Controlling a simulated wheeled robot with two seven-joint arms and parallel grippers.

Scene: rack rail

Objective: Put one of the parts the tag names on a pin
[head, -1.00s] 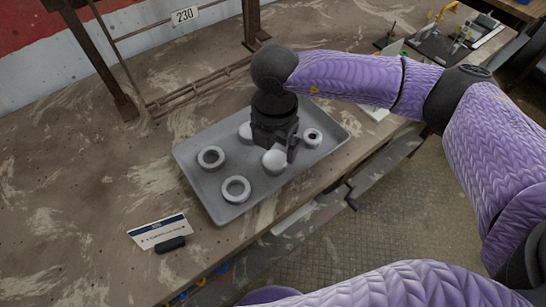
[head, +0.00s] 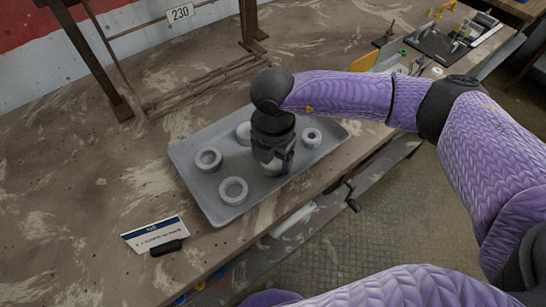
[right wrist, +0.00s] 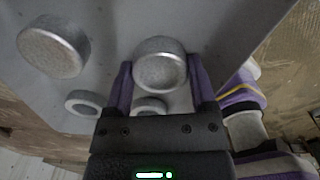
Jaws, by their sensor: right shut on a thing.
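My right gripper (head: 273,167) is over the right half of the grey tray (head: 199,198). In the right wrist view its two fingers (right wrist: 161,85) are on either side of a pale round solid-topped part (right wrist: 160,66), shut on it. In the head view the gripper mostly hides this part. Other parts on the tray are two rings at the left (head: 208,160) (head: 233,191), a small-holed ring (head: 311,137) at the right and a solid-looking part (head: 243,131) behind the gripper. The tag (head: 155,232) stands left of the tray; its text is too small to read. My left gripper is out of view.
A dark metal frame (head: 92,65) with a 230 sign (head: 180,13) stands behind the tray. Several fixtures and a dark board (head: 437,42) are at the back right. The bench's front edge is close to the tray.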

